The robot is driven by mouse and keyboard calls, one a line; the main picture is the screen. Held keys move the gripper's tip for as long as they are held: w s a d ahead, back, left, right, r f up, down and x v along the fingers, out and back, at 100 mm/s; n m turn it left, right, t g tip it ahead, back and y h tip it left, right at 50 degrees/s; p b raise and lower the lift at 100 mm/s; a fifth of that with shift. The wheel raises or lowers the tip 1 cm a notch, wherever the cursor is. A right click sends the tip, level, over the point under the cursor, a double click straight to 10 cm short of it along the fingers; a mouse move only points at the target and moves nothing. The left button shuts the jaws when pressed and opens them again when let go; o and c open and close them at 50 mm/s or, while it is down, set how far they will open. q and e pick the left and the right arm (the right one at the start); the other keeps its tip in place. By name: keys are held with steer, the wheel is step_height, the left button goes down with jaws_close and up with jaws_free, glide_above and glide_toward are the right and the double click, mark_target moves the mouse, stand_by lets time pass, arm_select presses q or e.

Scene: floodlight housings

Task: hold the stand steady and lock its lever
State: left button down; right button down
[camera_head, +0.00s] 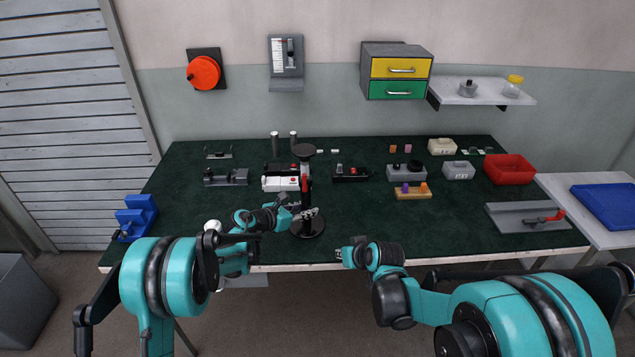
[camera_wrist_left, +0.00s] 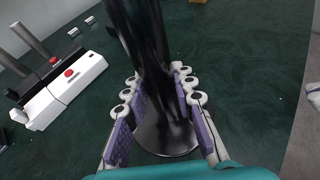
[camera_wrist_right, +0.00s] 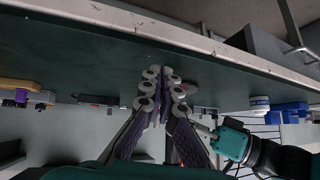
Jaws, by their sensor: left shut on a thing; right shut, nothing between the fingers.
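The black stand (camera_head: 307,228) is upright near the front edge of the green-topped table, with a round base, a post and a flat disc on top. Its red lever (camera_head: 305,184) shows on the upper post in the head view. My left gripper (camera_head: 303,213) is shut on the lower post, just above the base. In the left wrist view its fingers sit on both sides of the black post (camera_wrist_left: 143,40). My right gripper (camera_head: 341,255) is shut and empty, right of the stand and at the table's front edge. It also shows closed in the right wrist view (camera_wrist_right: 163,78).
A white and black device (camera_head: 281,184) stands just behind and left of the stand. A blue holder (camera_head: 137,217) is at the left edge. A grey plate with a red handle (camera_head: 527,217) and a red bin (camera_head: 510,169) are at the right.

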steer(key=w+d+r+m+t+y, duration=0.1)
steer(key=r+m+y, duration=0.3)
steer(key=r, duration=0.5)
steer(key=w+d+r+m+t+y, duration=0.1)
steer(key=d+r+m+t+y, duration=0.2)
steer(key=r+m, duration=0.4)
steer(key=shift+w+r+m+t+y, duration=0.25)
steer(key=shift+r+m+t+y, duration=0.15)
steer(key=shift+r+t+y, duration=0.45)
steer(key=shift+r, duration=0.1)
glide_toward(305, 181)
steer(key=w+d+x, duration=0.1)
steer(key=x, duration=0.5)
steer(key=shift+w+r, duration=0.3)
steer(key=shift+r, duration=0.05)
